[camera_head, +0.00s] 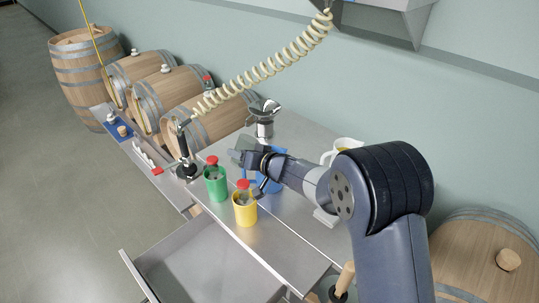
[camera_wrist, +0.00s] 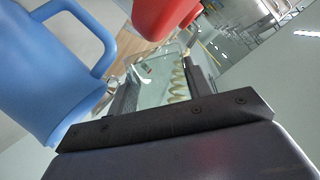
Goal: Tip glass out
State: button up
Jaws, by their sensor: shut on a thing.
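My gripper (camera_head: 247,158) is above the steel worktop and shut on a clear glass. In the wrist view, the glass (camera_wrist: 158,82) shows between the two fingers (camera_wrist: 163,90). Whether it holds anything, and its exact tilt, I cannot tell. A blue jug (camera_wrist: 45,70) with a handle is close on the left of the wrist view. In the head view, the jug (camera_head: 270,184) stands on the worktop just below my gripper, partly hidden by it. A red object (camera_wrist: 160,15) is close beyond the fingers in the wrist view.
A green cup (camera_head: 216,187) and a yellow cup (camera_head: 245,212), each with a red-topped item, stand near the front edge. An open drawer (camera_head: 170,262) juts out below. A metal vessel (camera_head: 264,128), a white mug (camera_head: 338,149) and a coiled hose (camera_head: 265,72) are nearby. Barrels (camera_head: 150,78) stand behind.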

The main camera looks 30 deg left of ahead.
aim_at(233, 161)
jog(key=shift+s+a+f+n+t+h+b, duration=0.4)
jog(key=shift+s+f+n+b, duration=0.35)
jog(key=shift+b, duration=0.5)
jog(key=shift+s+a+r+n, duration=0.1)
jog(key=shift+a+r+n, duration=0.05)
jog(key=shift+r+n, duration=0.2)
jog(key=shift+s+a+r+n+t+h+b, duration=0.25)
jog(key=shift+s+n+t+b, duration=0.25)
jog(key=shift+n+b, duration=0.35)
jog(key=shift+s+r+n+b, duration=0.1)
jog(key=shift+r+n+b, duration=0.15)
jog(key=shift+r+b, duration=0.2)
